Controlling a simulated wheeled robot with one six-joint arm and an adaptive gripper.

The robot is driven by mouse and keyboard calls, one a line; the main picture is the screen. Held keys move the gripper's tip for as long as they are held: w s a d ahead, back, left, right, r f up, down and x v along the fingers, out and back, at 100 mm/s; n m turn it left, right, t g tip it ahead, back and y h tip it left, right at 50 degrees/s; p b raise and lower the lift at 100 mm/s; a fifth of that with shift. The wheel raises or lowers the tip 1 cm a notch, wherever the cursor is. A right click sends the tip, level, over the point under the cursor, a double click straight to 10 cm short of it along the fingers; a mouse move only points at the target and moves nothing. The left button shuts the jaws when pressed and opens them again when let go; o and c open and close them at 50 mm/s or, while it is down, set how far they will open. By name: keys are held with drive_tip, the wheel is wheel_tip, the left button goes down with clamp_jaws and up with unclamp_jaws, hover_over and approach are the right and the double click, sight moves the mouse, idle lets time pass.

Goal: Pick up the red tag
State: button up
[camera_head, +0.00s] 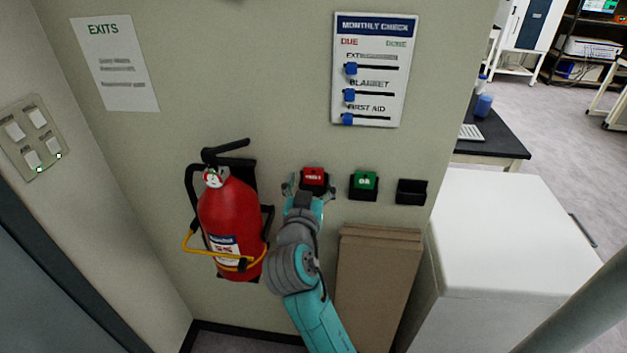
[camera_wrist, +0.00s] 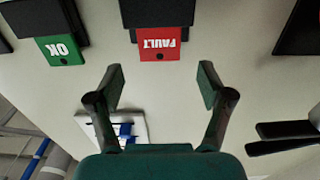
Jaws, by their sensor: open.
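The red tag (camera_head: 313,177) sits in a black wall holder, in line with my gripper (camera_head: 308,192) in the head view. In the wrist view the red tag (camera_wrist: 160,43) shows upside down with the word FAULT and a small hole, its far part in the black holder (camera_wrist: 158,12). My gripper (camera_wrist: 160,85) is open and empty. Its two fingers point at the wall, one to each side of the tag's line. The tag appears beyond the fingertips, and no contact shows.
A green OK tag (camera_head: 364,181) sits in the holder to the right, then an empty black holder (camera_head: 411,192). A red fire extinguisher (camera_head: 230,215) hangs close on the left. Brown boards (camera_head: 378,270) lean below, beside a white cabinet (camera_head: 510,230).

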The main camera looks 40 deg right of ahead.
sight(313, 170)
drive_tip(key=x, duration=0.3)
drive_tip(key=shift+w+d, duration=0.25)
drive_tip(key=shift+d, duration=0.05)
drive_tip(key=shift+c, duration=0.2)
drive_tip(key=c, duration=0.8)
drive_tip(key=shift+r, duration=0.1)
drive_tip(key=shift+r, duration=0.5)
drive_tip(key=shift+s+a+r, duration=0.1)
drive_tip(key=shift+a+r, duration=0.05)
drive_tip(key=shift+r, duration=0.45)
drive_tip(key=shift+s+a+r, duration=0.1)
drive_tip(key=shift+a+r, duration=0.1)
drive_tip(key=shift+r, duration=0.35)
drive_tip(key=v, duration=1.7)
drive_tip(key=shift+s, duration=0.15)
